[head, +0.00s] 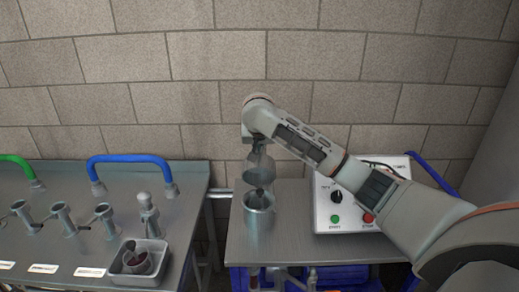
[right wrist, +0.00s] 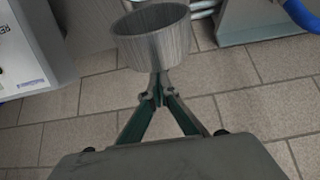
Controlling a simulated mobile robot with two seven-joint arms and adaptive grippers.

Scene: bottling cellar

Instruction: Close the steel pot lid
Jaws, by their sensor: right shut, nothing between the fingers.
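The steel pot (head: 259,224) stands upright on the right bench, below my right gripper (head: 257,147). The steel lid (head: 257,174) is tilted up above the pot's mouth, so the pot is open. A dark gap or part shows between lid and rim; I cannot tell which. In the right wrist view my right gripper (right wrist: 158,92) is shut and empty. Its fingertips overlap the lower edge of a round brushed-steel piece (right wrist: 152,42), apparently the lid. I cannot tell whether they touch it. My left gripper is not in view.
A control box (head: 337,207) with green and red buttons stands right of the pot. The left bench (head: 190,212) carries blue (head: 130,159) and green handles, several steel spouts and a small tray (head: 139,276). A gap separates the benches. A block wall is behind.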

